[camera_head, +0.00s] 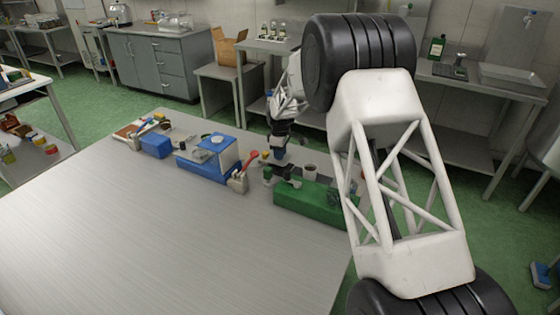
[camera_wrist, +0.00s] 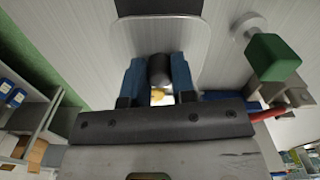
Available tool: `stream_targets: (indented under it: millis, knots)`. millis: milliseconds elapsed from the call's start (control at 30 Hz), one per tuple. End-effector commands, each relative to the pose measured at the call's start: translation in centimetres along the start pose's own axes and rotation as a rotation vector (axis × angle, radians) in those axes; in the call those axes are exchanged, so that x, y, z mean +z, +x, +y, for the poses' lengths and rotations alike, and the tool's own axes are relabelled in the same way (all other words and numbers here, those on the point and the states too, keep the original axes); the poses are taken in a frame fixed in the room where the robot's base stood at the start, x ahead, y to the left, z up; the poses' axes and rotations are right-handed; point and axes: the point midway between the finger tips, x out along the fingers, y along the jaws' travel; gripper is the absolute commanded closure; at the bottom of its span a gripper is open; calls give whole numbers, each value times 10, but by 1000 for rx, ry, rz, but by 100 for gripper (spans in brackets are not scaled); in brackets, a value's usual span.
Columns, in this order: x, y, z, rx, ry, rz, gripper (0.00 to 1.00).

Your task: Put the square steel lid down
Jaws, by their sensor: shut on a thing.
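The square steel lid (camera_wrist: 130,42) shows in the wrist view as a pale plate with rounded corners, partly hidden by my fingers. My gripper (camera_wrist: 160,78) is shut on its dark round knob (camera_wrist: 160,68), with one blue finger on each side. In the head view my gripper (camera_head: 281,150) is over the far right part of the table, just behind the green box (camera_head: 318,203). The lid is hard to make out there, and I cannot tell whether it touches anything below.
A blue and white box (camera_head: 205,165) and a small beige holder with a red-handled tool (camera_head: 238,182) are left of my gripper. The near and left parts of the table (camera_head: 150,235) are clear.

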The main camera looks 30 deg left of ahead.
Motion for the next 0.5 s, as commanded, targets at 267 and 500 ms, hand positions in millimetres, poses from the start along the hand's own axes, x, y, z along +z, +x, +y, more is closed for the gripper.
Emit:
stream_targets:
  millis: [267, 500]
  knots:
    - [0, 20, 0, -2, 0, -1, 100]
    - [0, 37, 0, 0, 0, 0, 100]
